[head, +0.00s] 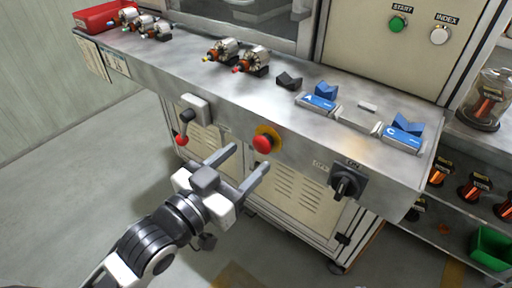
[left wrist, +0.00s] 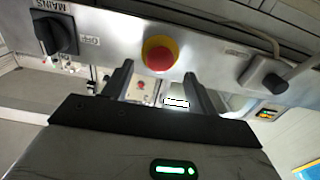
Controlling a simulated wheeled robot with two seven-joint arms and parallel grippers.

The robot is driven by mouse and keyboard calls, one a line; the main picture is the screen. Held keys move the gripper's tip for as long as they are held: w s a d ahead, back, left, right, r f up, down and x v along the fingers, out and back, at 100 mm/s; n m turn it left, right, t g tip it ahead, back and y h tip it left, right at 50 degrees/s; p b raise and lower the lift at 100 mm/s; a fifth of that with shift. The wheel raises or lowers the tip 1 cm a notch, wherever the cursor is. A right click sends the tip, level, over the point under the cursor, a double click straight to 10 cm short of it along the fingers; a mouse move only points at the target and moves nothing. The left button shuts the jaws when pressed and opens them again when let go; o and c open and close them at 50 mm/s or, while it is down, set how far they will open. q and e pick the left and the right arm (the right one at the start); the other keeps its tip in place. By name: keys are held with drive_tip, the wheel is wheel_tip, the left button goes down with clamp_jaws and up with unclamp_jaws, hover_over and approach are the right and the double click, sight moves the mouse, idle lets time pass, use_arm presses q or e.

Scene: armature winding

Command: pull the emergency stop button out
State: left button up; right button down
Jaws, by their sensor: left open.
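The emergency stop button (head: 263,143) is a red knob on a yellow round base, on the front face of the grey machine bench. It also shows in the left wrist view (left wrist: 160,58), above and between my two finger tips. My left gripper (head: 245,163) is open and empty. Its fingers point toward the bench front, just below and to the left of the button in the head view. The fingers appear apart from the button. Whether the button is pushed in cannot be told. My right gripper is not in view.
A lever with a red knob (head: 183,137) is left of the button, and a black rotary MAINS switch (head: 346,182) is right of it. Armatures (head: 252,61) and blue V-blocks (head: 404,131) stand on the bench top. Open floor lies in front.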

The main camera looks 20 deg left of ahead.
sight(259, 148)
use_arm(q)
drive_tip(key=x, duration=0.3)
drive_tip(key=shift+w+d, duration=0.1)
drive_tip(key=shift+w, duration=0.25)
drive_tip(key=shift+w+d, duration=0.15)
drive_tip(key=shift+w, duration=0.15)
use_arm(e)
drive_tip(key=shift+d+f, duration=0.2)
use_arm(q)
drive_tip(key=shift+c, duration=0.4)
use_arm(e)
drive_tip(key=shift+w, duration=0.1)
